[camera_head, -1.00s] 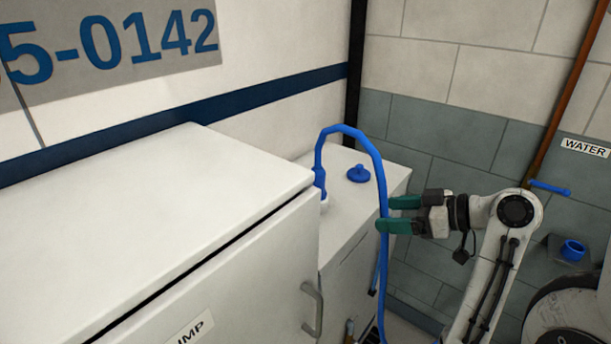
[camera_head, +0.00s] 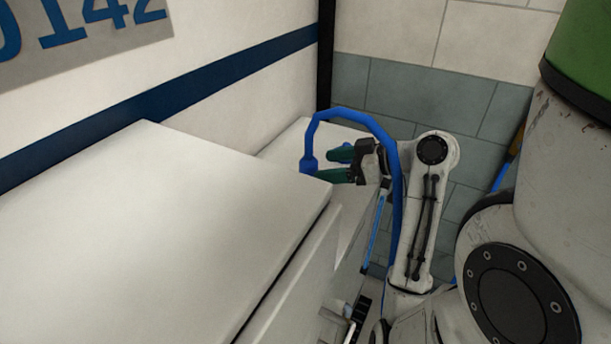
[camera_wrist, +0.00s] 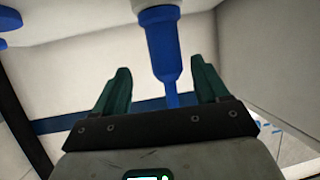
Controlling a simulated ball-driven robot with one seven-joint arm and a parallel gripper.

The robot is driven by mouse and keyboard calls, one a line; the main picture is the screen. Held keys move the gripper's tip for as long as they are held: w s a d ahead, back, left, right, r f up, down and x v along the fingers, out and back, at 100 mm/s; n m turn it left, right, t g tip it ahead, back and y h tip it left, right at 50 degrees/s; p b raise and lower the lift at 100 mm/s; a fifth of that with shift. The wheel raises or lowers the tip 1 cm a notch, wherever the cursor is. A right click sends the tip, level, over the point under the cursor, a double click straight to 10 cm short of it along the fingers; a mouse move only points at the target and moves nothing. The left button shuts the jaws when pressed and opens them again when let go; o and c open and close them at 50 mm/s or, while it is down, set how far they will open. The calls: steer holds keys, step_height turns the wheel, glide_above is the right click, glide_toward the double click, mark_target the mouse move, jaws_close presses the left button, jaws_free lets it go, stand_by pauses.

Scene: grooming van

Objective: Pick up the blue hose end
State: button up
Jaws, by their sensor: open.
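The white cabinet top (camera_head: 140,230) fills the near left, its edge close to my gripper. The white counter (camera_head: 292,141) lies behind it. A grey tiled wall (camera_head: 400,98) stands behind the arm. A blue round piece (camera_wrist: 12,22) shows at the wrist view's upper left.

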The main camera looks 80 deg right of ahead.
mark_target(302, 170)
steer(key=x, duration=0.2)
steer(key=p+x, duration=0.1)
steer(key=x, duration=0.3)
steer(key=shift+w+a+f, duration=0.1)
steer(key=shift+w+a, duration=0.2)
steer(key=shift+a, duration=0.05)
steer(key=shift+w+f, duration=0.25)
steer(key=shift+w, duration=0.2)
steer(key=c, duration=1.3)
step_height(302, 170, up, 9)
steer(key=p, duration=0.5)
steer(key=shift+d+r+p, duration=0.1)
steer(key=shift+r+p, duration=0.1)
steer(key=shift+p, duration=0.15)
steer(key=shift+r, duration=2.2)
